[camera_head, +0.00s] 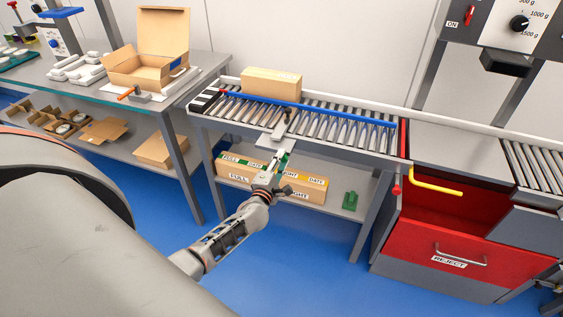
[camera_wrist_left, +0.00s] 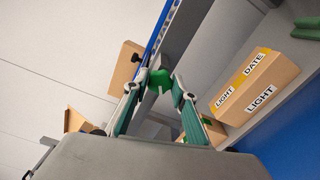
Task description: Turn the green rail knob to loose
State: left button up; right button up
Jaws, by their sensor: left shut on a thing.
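The green rail knob (camera_wrist_left: 160,79) shows in the left wrist view between the tips of my left gripper (camera_wrist_left: 160,88), below the blue rail (camera_wrist_left: 161,38). My left gripper is shut on the knob, with a pad on each side of it. In the head view my left gripper (camera_head: 281,163) reaches to the front edge of the roller conveyor (camera_head: 345,131), and the knob is mostly hidden by the fingers. The blue rail also shows there (camera_head: 335,110), running along the rollers. The knob's turn angle cannot be read. My right gripper is not in view.
A closed carton (camera_head: 271,84) sits on the rollers behind the rail. Labelled cartons (camera_head: 235,180) and a green object (camera_head: 350,201) lie on the shelf below. A red reject bin (camera_head: 430,243) stands right, and a table with an open box (camera_head: 150,60) left.

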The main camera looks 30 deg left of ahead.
pick_arm(q)
jog(key=shift+n+b, duration=0.9)
jog(key=shift+n, duration=2.3)
jog(key=o, duration=1.1)
